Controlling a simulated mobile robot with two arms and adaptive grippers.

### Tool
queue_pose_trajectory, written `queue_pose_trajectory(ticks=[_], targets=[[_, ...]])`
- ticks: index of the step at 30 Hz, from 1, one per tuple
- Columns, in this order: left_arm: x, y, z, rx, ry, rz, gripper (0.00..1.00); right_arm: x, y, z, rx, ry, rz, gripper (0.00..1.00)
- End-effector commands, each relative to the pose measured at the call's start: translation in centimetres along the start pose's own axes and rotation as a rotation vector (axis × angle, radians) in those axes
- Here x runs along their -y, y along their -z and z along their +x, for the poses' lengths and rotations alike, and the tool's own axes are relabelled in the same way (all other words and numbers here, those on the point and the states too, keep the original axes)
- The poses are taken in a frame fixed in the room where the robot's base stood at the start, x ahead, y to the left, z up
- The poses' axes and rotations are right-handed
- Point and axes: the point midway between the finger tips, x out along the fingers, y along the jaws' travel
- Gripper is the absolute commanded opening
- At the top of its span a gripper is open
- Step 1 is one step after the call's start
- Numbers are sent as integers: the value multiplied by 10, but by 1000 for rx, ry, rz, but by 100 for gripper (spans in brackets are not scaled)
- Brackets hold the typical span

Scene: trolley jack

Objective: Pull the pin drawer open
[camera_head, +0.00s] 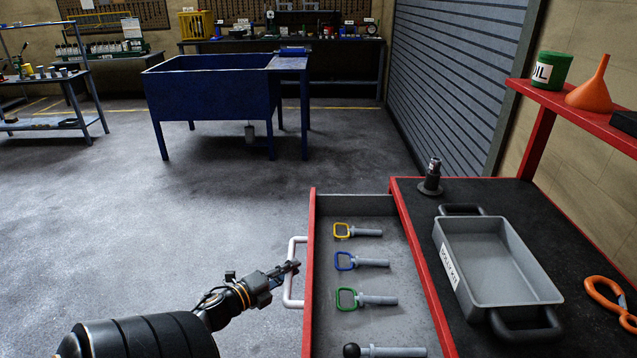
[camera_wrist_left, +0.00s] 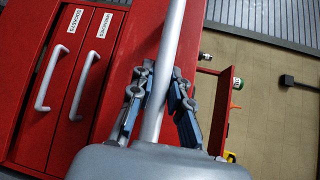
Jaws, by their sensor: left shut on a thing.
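The pin drawer (camera_head: 408,300) stands pulled out to the left of the red bench cabinet. Inside it lie a yellow-handled pin (camera_head: 357,231), a blue-handled pin (camera_head: 362,262), a green-handled pin (camera_head: 367,299) and a black-knobbed pin (camera_head: 385,351). Its white bar handle (camera_head: 291,272) is on the drawer's left face. My left gripper (camera_head: 292,268) is at this handle. In the left wrist view my left gripper (camera_wrist_left: 155,105) has its fingers on both sides of the handle bar (camera_wrist_left: 168,60), shut on it. My right gripper is not in view.
A grey tray (camera_head: 443,232) and a small dark stand (camera_head: 430,180) are on the bench top right of the drawer. A red shelf (camera_head: 570,107) holds an oil can and an orange funnel. The floor left of the drawer is clear. Two closed drawers (camera_wrist_left: 75,85) show in the left wrist view.

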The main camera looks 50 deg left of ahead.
Motion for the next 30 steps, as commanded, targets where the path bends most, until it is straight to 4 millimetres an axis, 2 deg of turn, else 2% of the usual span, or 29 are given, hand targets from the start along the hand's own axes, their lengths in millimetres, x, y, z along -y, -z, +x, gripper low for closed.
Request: queue_pose_trajectory(ticks=[3,10,27,28,30], targets=[[-7,-17,-17,3,-5,-1,0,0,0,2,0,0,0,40],[-12,-37,-37,2,-3,-2,0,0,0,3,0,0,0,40],[-13,-44,-44,1,-1,-1,0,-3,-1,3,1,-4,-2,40],[-13,-44,-44,1,-1,-1,23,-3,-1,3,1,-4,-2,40],[-13,-44,-44,1,-1,-1,38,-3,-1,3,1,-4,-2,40]])
